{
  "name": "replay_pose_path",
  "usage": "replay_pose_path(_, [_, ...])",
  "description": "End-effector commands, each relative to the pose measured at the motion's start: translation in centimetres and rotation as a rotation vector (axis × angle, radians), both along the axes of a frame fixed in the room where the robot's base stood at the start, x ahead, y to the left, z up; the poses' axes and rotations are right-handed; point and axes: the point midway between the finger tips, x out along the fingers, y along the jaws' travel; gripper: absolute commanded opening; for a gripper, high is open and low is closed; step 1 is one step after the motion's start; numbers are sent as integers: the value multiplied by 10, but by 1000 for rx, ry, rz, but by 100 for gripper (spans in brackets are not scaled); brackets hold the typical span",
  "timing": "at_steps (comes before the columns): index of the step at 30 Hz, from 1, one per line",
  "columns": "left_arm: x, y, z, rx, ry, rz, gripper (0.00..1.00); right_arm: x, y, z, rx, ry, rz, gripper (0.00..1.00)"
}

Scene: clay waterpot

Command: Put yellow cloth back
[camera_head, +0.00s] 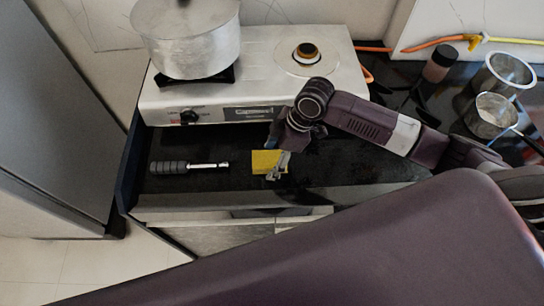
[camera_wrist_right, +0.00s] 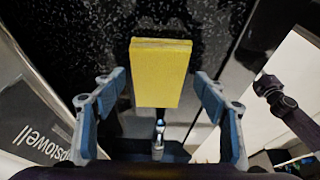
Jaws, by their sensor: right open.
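The yellow cloth (camera_head: 264,161), a flat folded rectangle, lies on the black counter in front of the stove. It also shows in the right wrist view (camera_wrist_right: 161,72), upper middle. My right gripper (camera_head: 276,160) is low over the counter at the cloth's right side in the head view. In the right wrist view its blue-padded fingers (camera_wrist_right: 160,92) are spread wide, one on each side of the cloth, with gaps between. It is open and holds nothing. My left gripper is not in view.
A black-handled metal tool (camera_head: 188,167) lies left of the cloth. The silver stove (camera_head: 262,75) with a metal pot (camera_head: 186,42) stands behind. Metal cups (camera_head: 492,115) and a dark-capped jar (camera_head: 439,64) stand at the right. The counter's front edge is close.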

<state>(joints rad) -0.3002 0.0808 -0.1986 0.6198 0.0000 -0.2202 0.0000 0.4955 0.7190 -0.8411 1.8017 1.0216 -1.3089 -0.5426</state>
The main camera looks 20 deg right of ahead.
Motion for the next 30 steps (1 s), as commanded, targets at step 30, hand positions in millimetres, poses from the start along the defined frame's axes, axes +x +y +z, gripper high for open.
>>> replay_pose_path(30, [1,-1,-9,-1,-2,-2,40,-10,-40,115,1,0,0,66])
